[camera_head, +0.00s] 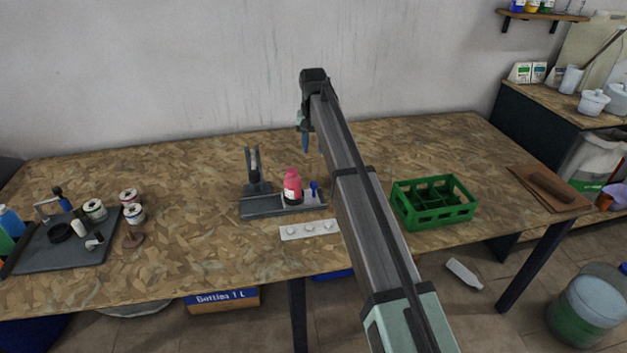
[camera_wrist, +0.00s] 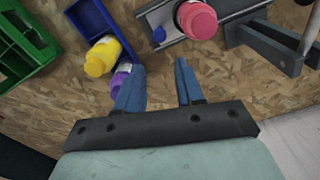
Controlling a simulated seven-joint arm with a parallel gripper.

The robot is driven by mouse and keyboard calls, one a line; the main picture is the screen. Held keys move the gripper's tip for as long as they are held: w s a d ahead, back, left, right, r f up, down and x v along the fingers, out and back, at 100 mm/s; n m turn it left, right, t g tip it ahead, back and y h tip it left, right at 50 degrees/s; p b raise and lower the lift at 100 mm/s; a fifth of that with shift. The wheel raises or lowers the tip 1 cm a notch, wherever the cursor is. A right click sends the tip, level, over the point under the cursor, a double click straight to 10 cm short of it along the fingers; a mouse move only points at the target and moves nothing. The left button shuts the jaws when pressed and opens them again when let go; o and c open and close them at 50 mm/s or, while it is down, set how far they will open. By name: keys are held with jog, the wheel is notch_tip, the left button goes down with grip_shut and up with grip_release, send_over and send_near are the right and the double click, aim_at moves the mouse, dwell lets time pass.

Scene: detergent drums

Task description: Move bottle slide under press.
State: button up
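A pink bottle (camera_head: 292,188) stands upright on the grey slide rail (camera_head: 262,211), to the right of the dark press (camera_head: 256,172). A small blue knob (camera_head: 314,188) stands just right of the bottle. The wrist view also shows the pink bottle (camera_wrist: 198,20), the blue knob (camera_wrist: 159,34) and part of the press (camera_wrist: 268,46) at the top. My gripper (camera_wrist: 158,72) is open, with nothing between its blue fingers, apart from the bottle and knob. In the head view my gripper (camera_head: 306,142) hangs behind the rail, partly hidden by my arm.
A green crate (camera_head: 433,214) stands right of my arm. The wrist view shows a yellow bottle (camera_wrist: 103,56) and a purple one (camera_wrist: 119,82) by a blue tray (camera_wrist: 92,16). A white strip (camera_head: 309,230) lies before the rail. The table's back left is clear.

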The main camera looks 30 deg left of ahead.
aim_at(313, 182)
notch_tip(313, 182, down, 14)
jog(key=shift+r, duration=0.25)
dwell(0.3)
grip_shut()
dwell(0.5)
